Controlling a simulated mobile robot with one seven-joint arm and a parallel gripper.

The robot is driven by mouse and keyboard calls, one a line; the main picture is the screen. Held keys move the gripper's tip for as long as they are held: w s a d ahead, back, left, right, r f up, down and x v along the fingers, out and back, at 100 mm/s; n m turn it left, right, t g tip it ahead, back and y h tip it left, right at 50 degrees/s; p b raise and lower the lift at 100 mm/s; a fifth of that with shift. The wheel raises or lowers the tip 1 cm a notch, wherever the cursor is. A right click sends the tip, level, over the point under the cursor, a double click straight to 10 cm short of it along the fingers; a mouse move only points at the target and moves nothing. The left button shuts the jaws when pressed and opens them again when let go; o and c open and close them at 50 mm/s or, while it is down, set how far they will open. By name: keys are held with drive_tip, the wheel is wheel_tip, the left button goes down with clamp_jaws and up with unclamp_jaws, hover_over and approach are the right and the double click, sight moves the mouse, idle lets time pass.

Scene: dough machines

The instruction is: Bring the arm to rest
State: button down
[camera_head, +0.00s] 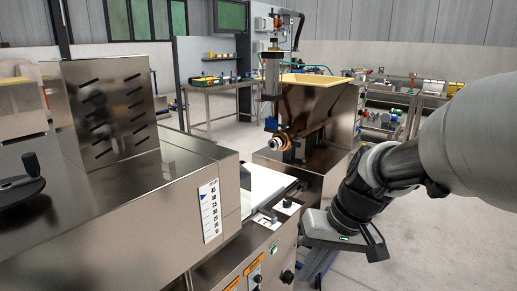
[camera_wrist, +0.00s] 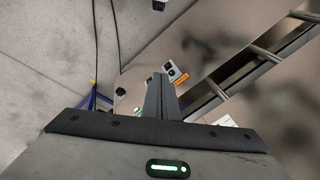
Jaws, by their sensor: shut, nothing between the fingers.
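My arm (camera_head: 455,140) enters from the right in the head view and bends down to a grey hand in the lower right, beside the front machine. In the wrist view my gripper (camera_wrist: 160,82) shows its two dark fingers together, with nothing between them. The fingers point away from the camera, with floor and machine parts behind them. In the head view the fingertips cannot be made out clearly.
A large steel dough machine (camera_head: 140,200) with a scale label and knobs fills the left. A white belt (camera_head: 262,186) lies beside it. Another steel machine (camera_head: 322,110) stands behind. Workbenches line the back. Open floor (camera_head: 455,240) lies at the right.

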drive_tip(key=s+d+r+t+h, duration=0.35)
drive_tip(key=s+r, duration=0.35)
drive_tip(key=s, duration=0.3)
wheel_tip(320, 180, up, 22)
drive_tip(key=p, duration=2.2)
drive_tip(key=shift+s+r+m, duration=0.15)
drive_tip(key=shift+s+m, duration=0.1)
drive_tip(key=shift+m, duration=0.15)
